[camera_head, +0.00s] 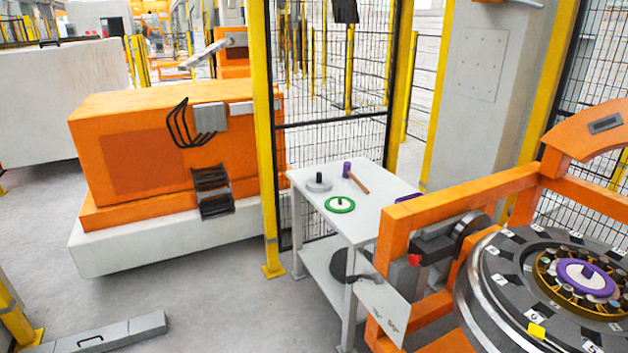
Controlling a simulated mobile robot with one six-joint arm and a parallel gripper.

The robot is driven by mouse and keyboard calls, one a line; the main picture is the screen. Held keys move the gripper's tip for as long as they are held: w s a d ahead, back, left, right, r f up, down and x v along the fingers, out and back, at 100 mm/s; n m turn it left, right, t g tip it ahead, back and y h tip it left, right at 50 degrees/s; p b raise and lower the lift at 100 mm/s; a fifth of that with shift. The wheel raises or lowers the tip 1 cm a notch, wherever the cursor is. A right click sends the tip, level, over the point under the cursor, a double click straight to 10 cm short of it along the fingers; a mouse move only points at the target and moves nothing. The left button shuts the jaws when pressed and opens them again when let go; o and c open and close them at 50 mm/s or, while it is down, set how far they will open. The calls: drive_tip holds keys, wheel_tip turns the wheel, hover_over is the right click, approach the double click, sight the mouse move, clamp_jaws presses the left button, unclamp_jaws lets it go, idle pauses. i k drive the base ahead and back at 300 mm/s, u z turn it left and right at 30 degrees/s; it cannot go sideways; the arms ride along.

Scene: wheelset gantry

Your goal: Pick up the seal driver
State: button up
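A white table (375,185) stands near the middle of the view, with several items on its top. A grey disc with an upright black handle (319,183) sits at the back left; it looks like the seal driver, but I cannot be certain. A green ring with a small upright hub (340,204) lies in front of it. A mallet (357,181) with a purple head and wooden handle lies to the right of the grey disc. A purple disc (586,279) sits on the wheel hub at the right. My gripper is not in view.
An orange frame (393,240) and the large dark wheel (497,287) stand close to the table's right side. A yellow post (265,130) and mesh fence (330,70) stand behind it. A dark round part (340,262) lies on the lower shelf. Floor to the left is mostly clear.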

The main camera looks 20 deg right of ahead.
sight(320, 180)
drive_tip(key=u, duration=0.15)
drive_tip(key=i, duration=3.05)
drive_tip(key=z, duration=0.1)
